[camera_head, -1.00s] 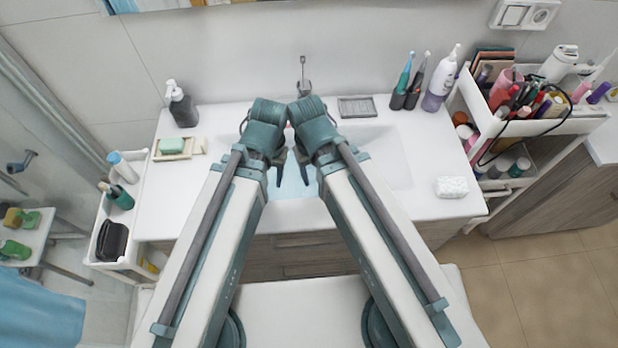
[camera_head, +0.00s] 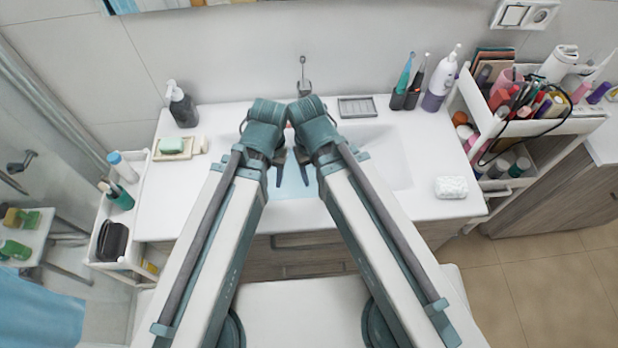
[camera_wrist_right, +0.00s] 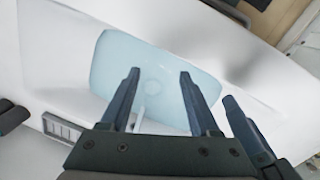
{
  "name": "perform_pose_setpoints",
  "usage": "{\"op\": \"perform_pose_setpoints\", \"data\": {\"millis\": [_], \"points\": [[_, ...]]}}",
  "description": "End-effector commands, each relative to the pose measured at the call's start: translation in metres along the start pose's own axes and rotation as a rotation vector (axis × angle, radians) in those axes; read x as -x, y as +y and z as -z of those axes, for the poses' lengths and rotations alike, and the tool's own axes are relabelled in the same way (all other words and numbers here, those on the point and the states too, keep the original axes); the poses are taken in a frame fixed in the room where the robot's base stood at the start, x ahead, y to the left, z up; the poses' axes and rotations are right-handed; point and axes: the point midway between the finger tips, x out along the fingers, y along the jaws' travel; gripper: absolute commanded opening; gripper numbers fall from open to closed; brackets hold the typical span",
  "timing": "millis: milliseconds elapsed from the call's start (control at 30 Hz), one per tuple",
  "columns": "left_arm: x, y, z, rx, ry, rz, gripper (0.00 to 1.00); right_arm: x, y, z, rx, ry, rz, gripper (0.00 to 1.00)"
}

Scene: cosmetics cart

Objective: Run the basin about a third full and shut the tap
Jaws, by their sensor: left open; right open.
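The basin (camera_head: 395,170) is a white sink set in a white counter, with my forearms over its middle. Pale blue water (camera_head: 292,188) lies in its bottom. In the right wrist view the water (camera_wrist_right: 165,65) is a rounded rectangle with the drain faintly visible through it. The tap (camera_head: 303,75) rises behind the basin; its lower part is hidden by my wrists. I cannot tell whether water is running. My left gripper (camera_head: 278,172) and right gripper (camera_head: 304,172) point down over the basin, close together, open and empty. The right fingers (camera_wrist_right: 160,80) show parted in the wrist view.
A soap dispenser (camera_head: 182,105) and a soap dish (camera_head: 187,155) stand left of the basin. A grey tray (camera_head: 357,107), toothbrush holder (camera_head: 405,99), lotion bottle (camera_head: 440,80) and white soap bar (camera_head: 451,187) are on the right. Carts flank the counter. The front right counter is mostly clear.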

Motion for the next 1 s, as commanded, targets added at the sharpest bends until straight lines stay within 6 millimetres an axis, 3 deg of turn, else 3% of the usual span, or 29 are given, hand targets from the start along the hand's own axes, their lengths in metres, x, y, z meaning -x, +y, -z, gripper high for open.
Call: {"op": "perform_pose_setpoints", "data": {"millis": [167,267,367,800,1000], "points": [[0.001,0.0,0.0,0.0,0.0,0.0,0.5,0.001,0.0,0.0,0.0,0.0,0.0,0.62],[0.012,-0.001,-0.001,0.001,0.0,0.0,0.5,0.012,0.002,0.007,-0.01,0.002,0.003,0.62],[0.038,-0.004,-0.002,0.005,-0.001,-0.001,0.5,0.039,0.008,0.025,-0.036,0.006,0.011,0.62],[0.181,-0.017,-0.011,0.028,-0.004,-0.004,0.5,0.185,0.057,0.141,-0.235,0.031,0.073,0.62],[0.22,-0.02,-0.014,0.037,-0.005,-0.006,0.5,0.225,0.075,0.174,-0.3,0.039,0.094,0.62]]}}
